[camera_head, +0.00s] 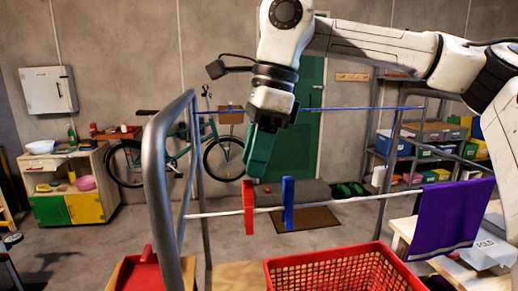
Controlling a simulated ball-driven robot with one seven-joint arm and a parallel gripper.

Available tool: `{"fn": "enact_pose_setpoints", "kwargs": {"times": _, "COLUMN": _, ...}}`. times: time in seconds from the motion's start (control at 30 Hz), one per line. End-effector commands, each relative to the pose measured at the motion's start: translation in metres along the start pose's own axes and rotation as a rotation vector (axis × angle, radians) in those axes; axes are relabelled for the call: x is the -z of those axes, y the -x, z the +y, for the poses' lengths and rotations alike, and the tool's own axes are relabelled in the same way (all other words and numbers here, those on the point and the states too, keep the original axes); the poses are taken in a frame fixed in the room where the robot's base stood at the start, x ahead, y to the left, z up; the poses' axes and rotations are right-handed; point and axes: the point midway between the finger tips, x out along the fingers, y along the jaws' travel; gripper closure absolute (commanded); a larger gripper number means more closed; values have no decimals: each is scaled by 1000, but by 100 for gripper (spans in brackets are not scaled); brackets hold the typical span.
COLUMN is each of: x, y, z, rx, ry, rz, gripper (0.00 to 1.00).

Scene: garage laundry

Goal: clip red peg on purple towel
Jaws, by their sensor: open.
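The red peg (248,208) sits upright on the white line, left of the middle. The purple towel (447,218) hangs from the right end of that line. My gripper (257,165) points down with green fingers, just above the red peg in the picture. It is open and holds nothing. I cannot tell its exact depth relative to the peg. The red peg's whole length shows, and my gripper's far finger is mostly hidden.
A blue peg (288,204) stands on the line just right of the red one. A red basket (340,268) is below. A grey metal frame (158,190) rises at left. A blue line (345,109) runs behind my gripper. The line between the blue peg and the towel is bare.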

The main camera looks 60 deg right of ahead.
Motion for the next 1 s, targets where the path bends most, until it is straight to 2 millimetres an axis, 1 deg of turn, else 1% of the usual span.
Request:
{"fn": "enact_pose_setpoints", "kwargs": {"times": 0.03, "x": 1, "y": -10, "z": 0, "rx": 0, "ry": 1, "rz": 1, "gripper": 57}}
{"fn": "enact_pose_setpoints", "kwargs": {"times": 0.1, "x": 1, "y": -18, "z": 0, "rx": -1, "ry": 1, "rz": -1, "gripper": 57}}
{"fn": "enact_pose_setpoints", "kwargs": {"times": 0.4, "x": 1, "y": -48, "z": 0, "rx": 0, "ry": 0, "rz": -1, "gripper": 57}}
{"fn": "enact_pose_setpoints", "kwargs": {"times": 0.5, "x": 0, "y": -55, "z": 0, "rx": -1, "ry": 1, "rz": -2, "gripper": 57}}
{"fn": "enact_pose_setpoints", "kwargs": {"times": 0.6, "x": 0, "y": -58, "z": 0, "rx": -1, "ry": 0, "rz": -2, "gripper": 57}}
{"fn": "enact_pose_setpoints", "kwargs": {"times": 0.87, "x": 0, "y": -57, "z": 0, "rx": 0, "ry": 0, "rz": -1, "gripper": 57}}
{"fn": "enact_pose_setpoints", "kwargs": {"times": 1.0, "x": 0, "y": -57, "z": 0, "rx": 0, "ry": 0, "rz": -1, "gripper": 69}}
